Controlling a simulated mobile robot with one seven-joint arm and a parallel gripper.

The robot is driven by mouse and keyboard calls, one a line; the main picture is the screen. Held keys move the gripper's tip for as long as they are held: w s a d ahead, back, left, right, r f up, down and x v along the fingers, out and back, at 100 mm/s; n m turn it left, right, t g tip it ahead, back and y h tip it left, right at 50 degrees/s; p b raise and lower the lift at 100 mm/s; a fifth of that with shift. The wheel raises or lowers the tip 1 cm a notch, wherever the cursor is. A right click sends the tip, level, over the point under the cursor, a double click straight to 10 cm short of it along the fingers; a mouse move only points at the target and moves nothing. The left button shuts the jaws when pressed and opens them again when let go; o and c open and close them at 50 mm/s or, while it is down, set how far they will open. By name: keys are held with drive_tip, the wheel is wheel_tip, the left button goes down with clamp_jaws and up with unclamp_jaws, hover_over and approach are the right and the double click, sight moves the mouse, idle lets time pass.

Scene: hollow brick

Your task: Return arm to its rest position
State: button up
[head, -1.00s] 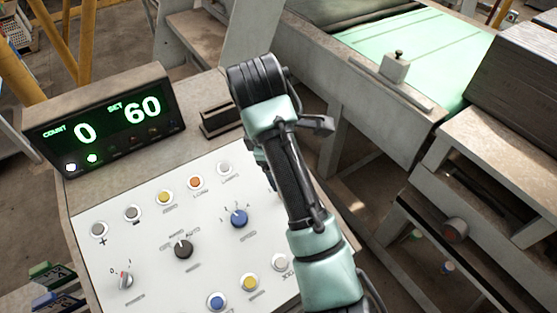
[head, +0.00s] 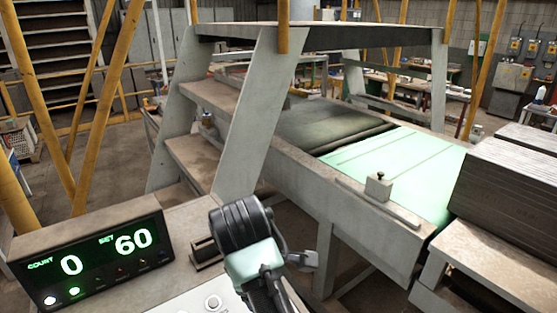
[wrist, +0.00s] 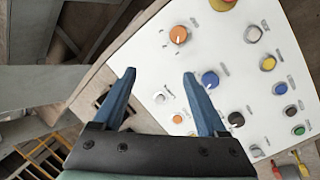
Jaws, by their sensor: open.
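My gripper (wrist: 160,80) shows in the wrist view with its two blue fingers spread apart and nothing between them. Beyond the fingers is the white control panel (wrist: 255,75) with coloured buttons and knobs. In the head view my arm rises from the bottom edge, in front of the console; the gripper's fingers are hidden there. Only a small strip of the panel (head: 205,300) shows at the bottom. The counter display (head: 92,255) at the lower left reads COUNT 0 and SET 60.
A conveyor with a green belt (head: 400,165) runs behind and right of my arm. A grey frame (head: 262,110) stands over it. A stack of dark slabs (head: 515,195) is at the right. Yellow posts (head: 35,90) stand at the left.

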drive_tip(key=w+a+r+m+t+y+b, duration=0.3)
drive_tip(key=w+a+r+t, duration=0.25)
drive_tip(key=r, duration=0.25)
wheel_tip(320, 180, up, 13)
drive_tip(key=s+m+t+y+b, duration=0.1)
drive_tip(key=s+m+t+b, duration=0.1)
drive_tip(key=m+t, duration=0.35)
drive_tip(key=s+d+r+m+t+h+b, duration=0.1)
drive_tip(key=s+d+r+m+t+b, duration=0.1)
drive_tip(key=s+r+t, duration=0.4)
drive_tip(key=s+d+r+m+t+h+b, duration=0.1)
drive_tip(key=s+d+r+m+t, duration=0.4)
drive_tip(key=s+r, duration=0.5)
drive_tip(key=shift+s+d+r+t+h+b, duration=0.15)
drive_tip(key=shift+s+d+t+h+b, duration=0.2)
drive_tip(key=shift+s+d+t+h, duration=0.45)
drive_tip(key=shift+w+d+m, duration=0.15)
drive_tip(key=shift+w+m, duration=0.1)
